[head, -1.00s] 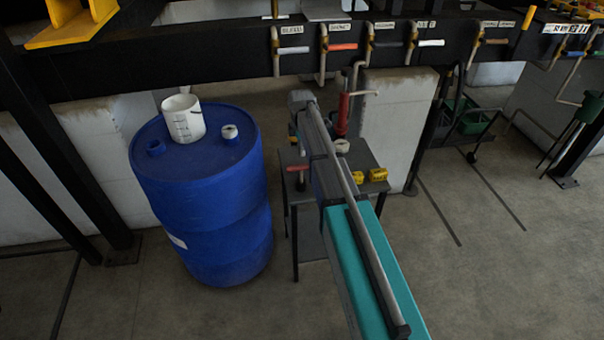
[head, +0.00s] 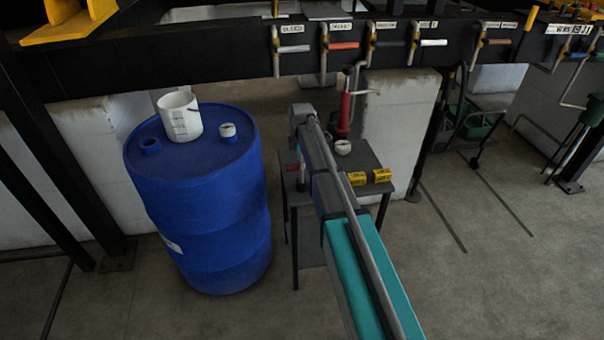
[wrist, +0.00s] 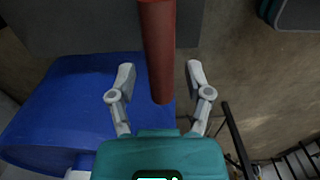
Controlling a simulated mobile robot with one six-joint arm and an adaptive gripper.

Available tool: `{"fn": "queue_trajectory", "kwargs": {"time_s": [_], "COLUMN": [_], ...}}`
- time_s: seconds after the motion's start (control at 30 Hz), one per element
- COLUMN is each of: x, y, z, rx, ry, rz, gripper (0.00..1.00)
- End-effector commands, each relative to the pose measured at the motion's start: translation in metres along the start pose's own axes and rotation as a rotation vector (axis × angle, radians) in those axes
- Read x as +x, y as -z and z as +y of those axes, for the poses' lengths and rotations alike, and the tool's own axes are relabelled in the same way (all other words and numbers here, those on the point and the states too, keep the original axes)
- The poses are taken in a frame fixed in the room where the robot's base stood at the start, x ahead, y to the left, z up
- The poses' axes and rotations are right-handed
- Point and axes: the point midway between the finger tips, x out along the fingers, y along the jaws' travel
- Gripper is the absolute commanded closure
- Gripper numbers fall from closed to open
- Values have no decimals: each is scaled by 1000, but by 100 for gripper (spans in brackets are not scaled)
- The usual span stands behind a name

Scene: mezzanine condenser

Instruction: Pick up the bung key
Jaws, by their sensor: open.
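The bung key appears to be the red bar (wrist: 159,50) in the wrist view. It runs from the top edge down to a free end between my fingers. My gripper (wrist: 160,73) is open, with one finger on each side of the bar and a visible gap to both. In the head view a short red piece (head: 292,167) shows at the left edge of the small dark table, with a grey, finger-like part just right of it. My arm hides much of the tabletop there. The key's other end is out of view.
A blue drum (head: 200,220) with a white bucket (head: 180,116) on top stands left of the small table (head: 368,158). A red upright pump-like part (head: 343,115) and yellow blocks (head: 382,175) are on the table. A black beam with several labelled valves crosses behind.

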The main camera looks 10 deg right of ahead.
Motion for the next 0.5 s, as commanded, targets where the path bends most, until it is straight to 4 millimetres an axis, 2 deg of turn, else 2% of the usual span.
{"fn": "queue_trajectory", "kwargs": {"time_s": [0.5], "x": [4], "y": [0], "z": [0], "rx": [1], "ry": [0], "rz": [0], "gripper": [35]}}
